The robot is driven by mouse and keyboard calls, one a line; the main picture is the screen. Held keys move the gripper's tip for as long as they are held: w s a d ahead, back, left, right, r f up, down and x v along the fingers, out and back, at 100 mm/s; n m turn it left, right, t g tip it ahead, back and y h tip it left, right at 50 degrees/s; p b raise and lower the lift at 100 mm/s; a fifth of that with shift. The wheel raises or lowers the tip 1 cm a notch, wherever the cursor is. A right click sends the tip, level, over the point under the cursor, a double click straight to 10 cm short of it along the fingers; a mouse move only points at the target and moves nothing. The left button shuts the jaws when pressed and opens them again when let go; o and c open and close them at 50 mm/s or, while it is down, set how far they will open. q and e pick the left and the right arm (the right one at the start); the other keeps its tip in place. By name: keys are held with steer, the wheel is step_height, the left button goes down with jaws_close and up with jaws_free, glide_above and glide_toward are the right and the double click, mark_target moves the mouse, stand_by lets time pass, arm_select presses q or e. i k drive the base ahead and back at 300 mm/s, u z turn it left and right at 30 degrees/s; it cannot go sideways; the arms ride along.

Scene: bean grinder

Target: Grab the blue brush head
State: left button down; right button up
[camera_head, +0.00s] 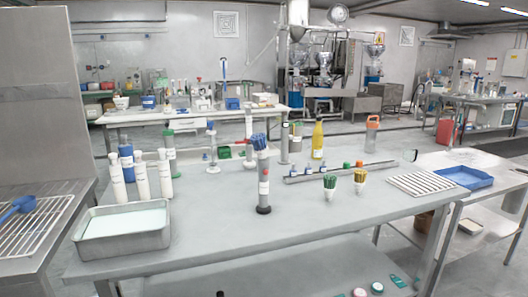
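A blue bristly-looking head (260,142) sits on top of an upright grey cylinder (263,180) with a dark base, near the middle of the grey table (210,225). A second blue tool (18,207) with a short handle lies on a wire rack at the far left. It is too small to tell whether that one is a brush or a scoop. Neither of my grippers shows in the head view.
A metal tray (122,247) of pale liquid stands at the table's front left, with white bottles (141,176) behind it. Small cups of green and yellow sticks (330,187), a yellow bottle (318,139) and a wire rack (411,184) stand to the right. The front middle is clear.

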mark_target(258, 141)
steer(key=z, duration=0.7)
steer(key=i, duration=0.65)
steer(key=u, duration=1.5)
